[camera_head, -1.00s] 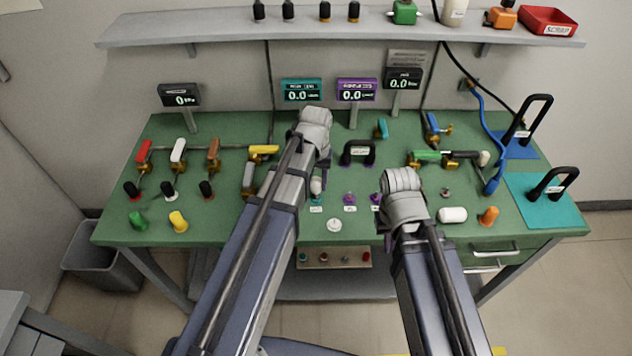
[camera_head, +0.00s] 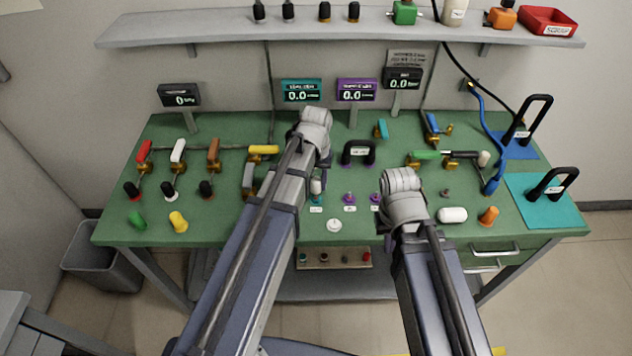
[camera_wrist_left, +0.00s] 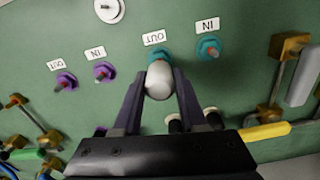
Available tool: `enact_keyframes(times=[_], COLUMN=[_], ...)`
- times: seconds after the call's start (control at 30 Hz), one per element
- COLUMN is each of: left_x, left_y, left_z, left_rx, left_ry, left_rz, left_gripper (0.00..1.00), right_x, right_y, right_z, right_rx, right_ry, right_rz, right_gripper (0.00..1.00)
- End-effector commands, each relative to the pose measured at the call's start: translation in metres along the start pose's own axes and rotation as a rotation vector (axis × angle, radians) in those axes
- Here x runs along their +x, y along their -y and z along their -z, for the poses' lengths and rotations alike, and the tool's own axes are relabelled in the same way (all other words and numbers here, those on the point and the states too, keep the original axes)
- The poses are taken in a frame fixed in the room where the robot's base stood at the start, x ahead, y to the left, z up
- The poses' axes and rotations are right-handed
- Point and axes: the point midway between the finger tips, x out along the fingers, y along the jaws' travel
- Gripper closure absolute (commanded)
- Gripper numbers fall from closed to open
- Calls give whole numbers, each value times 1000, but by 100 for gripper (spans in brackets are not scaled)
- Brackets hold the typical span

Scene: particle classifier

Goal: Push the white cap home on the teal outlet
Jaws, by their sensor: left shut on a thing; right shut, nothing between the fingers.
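The white cap (camera_wrist_left: 158,80) is between the fingers of my left gripper (camera_wrist_left: 160,84), which is shut on it. In the left wrist view the cap sits right at the teal outlet (camera_wrist_left: 158,55), beside its OUT label. It hides part of the outlet, so I cannot tell how far on it is. In the head view the white cap (camera_head: 316,186) is above the teal outlet (camera_head: 316,200), beside my left arm. My right gripper (camera_head: 387,240) is shut and empty over the bench's front part, mostly hidden by its own arm.
A teal inlet (camera_wrist_left: 208,48) stands next to the outlet. Purple fittings (camera_wrist_left: 66,82) stand on its other side in the wrist view. A round white disc (camera_head: 334,225) lies in front of the outlet. A yellow-handled valve (camera_head: 263,150) is close to my left arm.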

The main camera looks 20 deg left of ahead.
Motion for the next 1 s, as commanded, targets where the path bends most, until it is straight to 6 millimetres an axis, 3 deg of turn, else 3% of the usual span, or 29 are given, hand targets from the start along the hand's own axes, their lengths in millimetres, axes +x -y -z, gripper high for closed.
enact_keyframes(times=[1.0], left_x=[15], left_y=[0], left_z=[0], left_rx=[-5], left_ry=[0], left_rz=[0], left_gripper=[100], right_x=[15], right_y=[2], right_z=[1], right_rx=[0], right_ry=[0], right_rz=[0], right_gripper=[100])
